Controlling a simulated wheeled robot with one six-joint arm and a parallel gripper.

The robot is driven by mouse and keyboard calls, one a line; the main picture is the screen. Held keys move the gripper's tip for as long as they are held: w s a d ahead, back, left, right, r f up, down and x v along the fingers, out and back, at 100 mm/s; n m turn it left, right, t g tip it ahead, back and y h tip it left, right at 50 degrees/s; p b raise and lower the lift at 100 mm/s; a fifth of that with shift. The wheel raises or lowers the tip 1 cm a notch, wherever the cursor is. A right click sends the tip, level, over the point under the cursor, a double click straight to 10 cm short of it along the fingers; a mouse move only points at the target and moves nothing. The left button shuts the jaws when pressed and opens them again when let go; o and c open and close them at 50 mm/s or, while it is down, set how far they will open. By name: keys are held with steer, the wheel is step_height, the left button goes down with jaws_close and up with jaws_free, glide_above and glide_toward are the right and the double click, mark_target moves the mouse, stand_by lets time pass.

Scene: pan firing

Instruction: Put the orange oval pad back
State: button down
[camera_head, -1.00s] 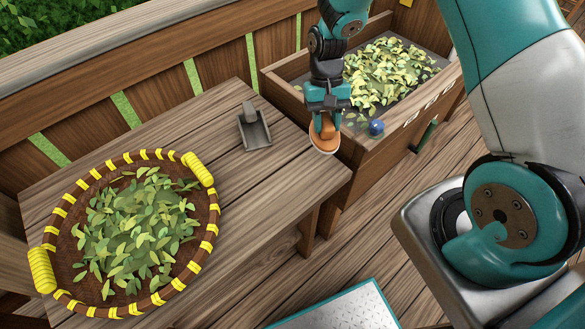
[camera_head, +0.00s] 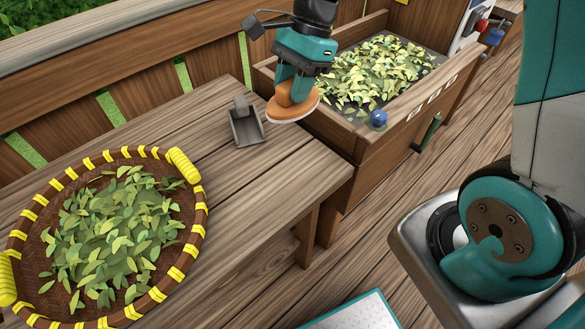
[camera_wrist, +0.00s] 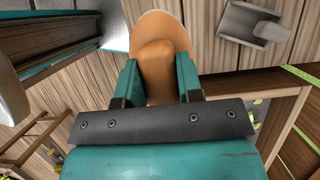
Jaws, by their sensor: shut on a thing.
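The orange oval pad (camera_head: 305,108) has a raised orange grip and a pale underside. My gripper (camera_head: 294,88) is shut on that grip and holds the pad, slightly tilted, above the table's right end, beside the pan box. In the wrist view, the pad (camera_wrist: 168,27) shows between the two teal fingers of my gripper (camera_wrist: 156,75). The wooden table (camera_head: 290,165) lies below the pad. The pad's far side is partly hidden by the fingers.
A grey scoop (camera_head: 246,127) lies on the table left of the pad. A round basket (camera_head: 203,215) of green leaves stands at the left. The wooden pan box (camera_head: 345,135) holds more leaves, with a blue knob (camera_head: 378,118) at its near corner.

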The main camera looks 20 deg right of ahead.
step_height(320, 180, down, 18)
steer(key=shift+r, duration=0.1)
steer(key=shift+f, duration=0.85)
steer(key=shift+f, duration=0.1)
steer(key=c, duration=0.8)
jaws_free()
steer(key=shift+f, duration=0.1)
steer(key=shift+f+b, duration=0.15)
steer(key=shift+b, duration=0.3)
steer(key=v, duration=1.7)
steer(key=s+a+r+n, duration=0.3)
steer(key=s+n, duration=0.3)
steer(key=s+a+r+n+t, duration=0.1)
steer(key=s+a+r+n, duration=0.3)
steer(key=s+n, duration=0.3)
steer(key=s+a+r+n, duration=0.4)
steer(key=s+n, duration=0.2)
steer(key=n, duration=0.1)
steer(key=shift+s+r, duration=0.2)
